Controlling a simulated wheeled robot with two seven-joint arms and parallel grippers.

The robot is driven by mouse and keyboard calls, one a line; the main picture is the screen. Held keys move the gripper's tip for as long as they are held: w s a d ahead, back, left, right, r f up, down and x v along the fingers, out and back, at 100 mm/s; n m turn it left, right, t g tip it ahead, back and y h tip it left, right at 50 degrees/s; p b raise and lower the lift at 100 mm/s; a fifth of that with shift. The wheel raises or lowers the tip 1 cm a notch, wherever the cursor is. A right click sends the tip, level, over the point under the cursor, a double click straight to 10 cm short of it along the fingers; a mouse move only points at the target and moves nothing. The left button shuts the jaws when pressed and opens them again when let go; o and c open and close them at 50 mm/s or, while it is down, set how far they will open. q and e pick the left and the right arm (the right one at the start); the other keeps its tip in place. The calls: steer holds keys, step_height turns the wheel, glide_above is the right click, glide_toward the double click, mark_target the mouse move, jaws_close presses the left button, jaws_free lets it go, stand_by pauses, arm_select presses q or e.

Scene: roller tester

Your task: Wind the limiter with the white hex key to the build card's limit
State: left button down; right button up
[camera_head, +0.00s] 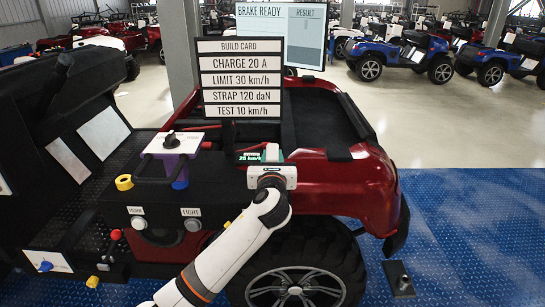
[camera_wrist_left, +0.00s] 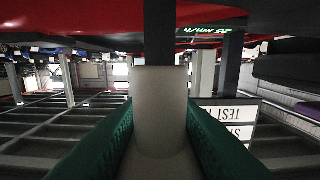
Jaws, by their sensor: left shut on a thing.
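The build card (camera_head: 240,77) stands upright on the car and reads LIMIT 30 km/h. A small green-lit display (camera_head: 249,157) sits below it, apparently reading 26 km/h; the digits are small. My left gripper (camera_head: 272,157) is just right of that display, at the rear deck of the red vehicle (camera_head: 335,180). In the left wrist view, its green fingers are shut on the pale cylindrical handle of the white hex key (camera_wrist_left: 160,110). A dark shaft runs up from the handle toward the red body. The key's tip and the limiter socket are hidden. My right gripper is not in view.
A monitor (camera_head: 305,35) behind the card reads BRAKE READY. A purple-and-white tool with a black knob (camera_head: 171,140) and a yellow ring (camera_head: 124,182) sit left of the gripper. HORN and LIGHT buttons are on the panel below. A pedal-like block (camera_head: 398,279) lies on the blue floor.

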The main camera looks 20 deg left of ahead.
arm_select(q)
steer(key=shift+f, duration=0.65)
steer(key=shift+r, duration=0.1)
steer(key=shift+m+h+p, duration=0.4)
steer(key=shift+h+p, duration=0.05)
steer(key=shift+h, duration=0.15)
